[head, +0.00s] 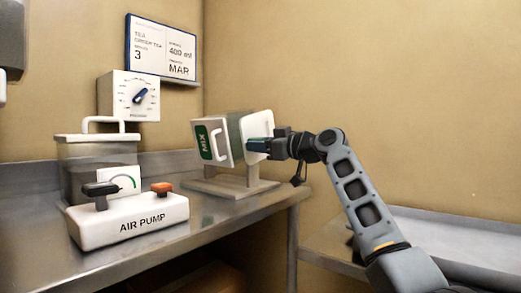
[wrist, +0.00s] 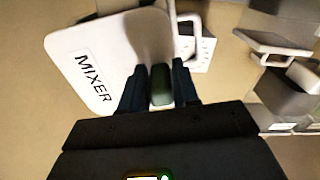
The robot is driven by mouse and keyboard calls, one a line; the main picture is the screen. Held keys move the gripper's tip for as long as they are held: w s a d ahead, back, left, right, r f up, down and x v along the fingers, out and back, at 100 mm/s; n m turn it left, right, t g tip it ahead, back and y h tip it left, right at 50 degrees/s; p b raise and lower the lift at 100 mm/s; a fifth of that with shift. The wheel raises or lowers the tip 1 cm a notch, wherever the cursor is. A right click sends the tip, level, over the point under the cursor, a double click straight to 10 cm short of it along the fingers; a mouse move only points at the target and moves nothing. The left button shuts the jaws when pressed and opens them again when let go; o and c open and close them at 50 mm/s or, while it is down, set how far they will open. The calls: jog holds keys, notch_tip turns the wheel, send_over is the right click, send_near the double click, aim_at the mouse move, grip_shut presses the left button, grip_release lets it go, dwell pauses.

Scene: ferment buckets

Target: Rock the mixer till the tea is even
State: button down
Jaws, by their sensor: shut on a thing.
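The mixer (head: 217,138) is a white box with a green MIX label and a green band, tilted on a light stand (head: 232,187) at the right end of the counter. My gripper (head: 262,146) is at its right side. In the wrist view my gripper (wrist: 160,86) is shut on a dark green mixer handle (wrist: 161,84) between its fingers. The white mixer panel (wrist: 92,65) reads MIXER there. The tea inside the mixer cannot be seen.
A white air pump (head: 130,220) with a black lever and orange knob stands at the front left. Behind it is a grey lidded bucket (head: 85,165). A dial box (head: 130,96) and an order board (head: 161,50) are on the wall. A lower metal surface (head: 440,235) at right is clear.

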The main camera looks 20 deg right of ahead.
dwell(0.4)
jog(key=c, duration=0.9)
grip_release()
